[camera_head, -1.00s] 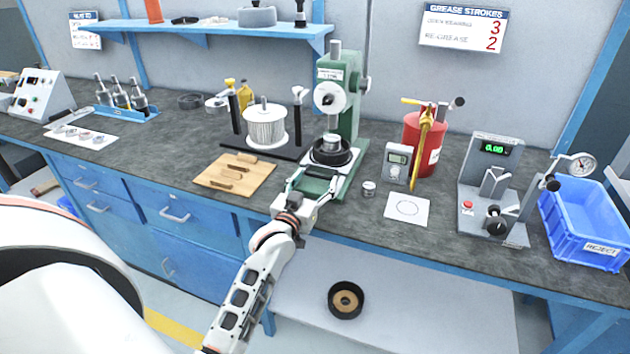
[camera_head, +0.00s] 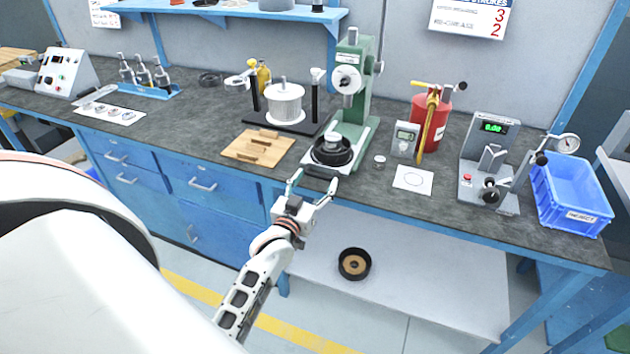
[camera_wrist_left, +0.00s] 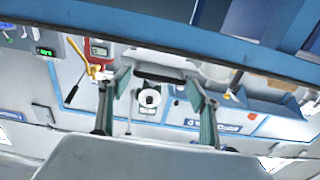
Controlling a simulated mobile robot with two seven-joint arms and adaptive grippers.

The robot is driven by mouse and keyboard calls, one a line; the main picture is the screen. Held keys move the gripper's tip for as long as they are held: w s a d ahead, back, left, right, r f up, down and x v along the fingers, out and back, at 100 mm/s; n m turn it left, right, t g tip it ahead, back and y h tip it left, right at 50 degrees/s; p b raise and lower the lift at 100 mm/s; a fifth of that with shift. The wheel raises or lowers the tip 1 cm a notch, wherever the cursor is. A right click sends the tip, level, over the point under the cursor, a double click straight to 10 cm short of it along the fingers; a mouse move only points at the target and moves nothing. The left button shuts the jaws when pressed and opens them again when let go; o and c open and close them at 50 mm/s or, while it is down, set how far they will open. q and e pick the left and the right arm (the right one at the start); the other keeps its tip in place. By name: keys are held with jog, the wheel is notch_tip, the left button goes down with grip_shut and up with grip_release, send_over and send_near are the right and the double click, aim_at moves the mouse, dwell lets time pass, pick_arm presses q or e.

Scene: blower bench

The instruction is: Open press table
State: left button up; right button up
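The green press (camera_head: 354,95) stands at the bench's front edge, with a white round dial on its head. Its press table (camera_head: 318,172) sits slid out toward the front of the press. A black ring with a metal part inside (camera_head: 332,151) sits on the table, forward of the press head. My left gripper (camera_head: 314,182) is at the table's front edge with its fingers spread apart. In the left wrist view the two fingers (camera_wrist_left: 158,88) also stand wide apart. Whether they touch the table I cannot tell. My right gripper is not in view.
A wooden board (camera_head: 248,150) and a white wound drum (camera_head: 285,103) are left of the press. A red canister (camera_head: 432,118), a small meter (camera_head: 405,138), a white sheet (camera_head: 413,179) and a blue reject bin (camera_head: 572,195) are right. A black bowl (camera_head: 354,264) lies on the lower shelf.

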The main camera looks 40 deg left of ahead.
pick_arm(q)
jog(key=o, duration=0.4)
jog(key=v, duration=1.2)
jog(key=s+d+f+m+g+h, duration=0.3)
jog(key=s+d+f, duration=0.4)
jog(key=f, duration=0.3)
jog(key=s+d+f+m+g+h, duration=0.3)
jog(key=s+d+f, duration=0.4)
jog(key=d+f, duration=0.3)
jog(key=shift+s+d+f+m+g+h, duration=0.2)
jog(key=shift+s+d+m+g+h, duration=0.15)
jog(key=shift+m+h, duration=0.2)
